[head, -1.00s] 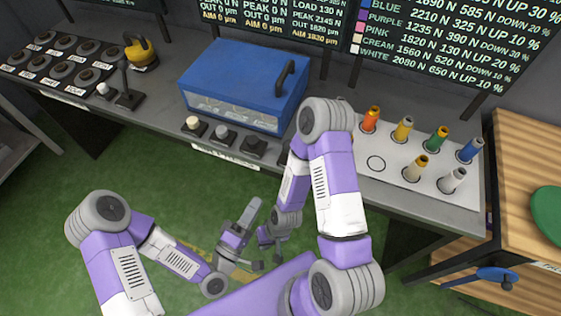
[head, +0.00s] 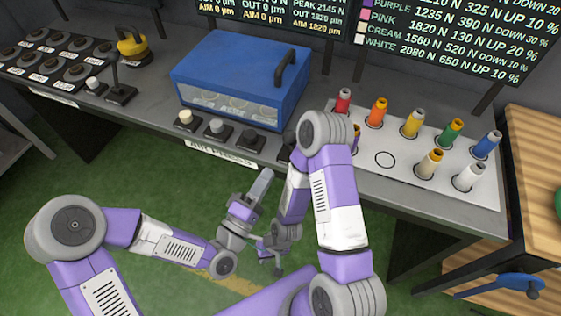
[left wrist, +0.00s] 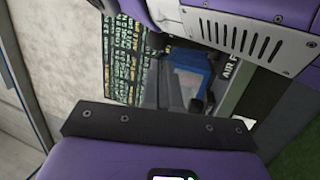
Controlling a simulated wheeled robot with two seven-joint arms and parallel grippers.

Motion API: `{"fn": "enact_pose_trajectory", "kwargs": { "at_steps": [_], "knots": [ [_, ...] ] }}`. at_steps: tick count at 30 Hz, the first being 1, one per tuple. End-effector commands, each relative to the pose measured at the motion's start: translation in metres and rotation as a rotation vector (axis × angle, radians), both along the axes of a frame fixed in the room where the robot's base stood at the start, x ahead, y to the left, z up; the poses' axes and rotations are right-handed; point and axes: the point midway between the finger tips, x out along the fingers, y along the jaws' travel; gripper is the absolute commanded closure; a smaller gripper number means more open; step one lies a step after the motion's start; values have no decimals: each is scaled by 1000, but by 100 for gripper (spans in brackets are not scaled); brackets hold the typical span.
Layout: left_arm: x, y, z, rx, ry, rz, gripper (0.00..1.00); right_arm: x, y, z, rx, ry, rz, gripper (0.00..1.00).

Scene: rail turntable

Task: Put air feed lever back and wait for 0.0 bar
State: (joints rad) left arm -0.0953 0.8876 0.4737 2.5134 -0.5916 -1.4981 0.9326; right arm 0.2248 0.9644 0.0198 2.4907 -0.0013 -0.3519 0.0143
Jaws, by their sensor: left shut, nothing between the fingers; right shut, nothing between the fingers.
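No part that I can surely name as the air feed lever shows, and no bar reading is legible. A black upright lever (head: 117,85) stands on the bench at the left. A blue lever (head: 507,286) sits low at the right, under the wooden table. My left gripper (head: 262,185) is shut and empty in front of the bench, below its front edge, apart from both levers. My right gripper (head: 274,258) is shut and empty, low over the green floor.
A blue box (head: 235,65) with a black handle stands mid-bench, several knobs in front of it. Coloured cylinders stand in a white plate (head: 400,180) at the right, with one empty ring. Black text boards (head: 440,35) are behind. The wooden table (head: 540,150) bounds the right.

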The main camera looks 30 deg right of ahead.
Motion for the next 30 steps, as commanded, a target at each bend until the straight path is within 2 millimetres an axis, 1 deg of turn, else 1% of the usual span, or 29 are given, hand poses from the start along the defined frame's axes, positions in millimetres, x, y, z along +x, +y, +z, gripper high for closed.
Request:
{"fn": "enact_pose_trajectory", "kwargs": {
  "at_steps": [1, 7, 9, 12, 15, 18, 22, 30],
  "knots": [
    [0, -1, -3, -1, -4, 0, 100, 0, 0, -11, 0, 0, 0, 100],
    [0, -7, -1, -5, 0, -2, 100, 0, 0, -34, 0, 0, 0, 100],
    [8, -21, 7, -5, 0, -3, 100, 0, 0, -30, 0, 1, 0, 100],
    [17, -36, 13, -4, 1, -3, 100, 0, 0, -30, 0, 0, 0, 100],
    [24, -48, 17, -4, 1, -3, 100, 0, 0, -32, 0, 0, 0, 100],
    [29, -55, 19, -4, 3, -2, 100, 0, 0, -33, 0, 0, 0, 100],
    [32, -60, 21, -3, 3, -2, 100, 0, 0, -33, 0, 0, 0, 100],
    [32, -60, 21, -2, 4, -1, 100, 0, 0, -33, 0, 0, 0, 100]
  ]
}}
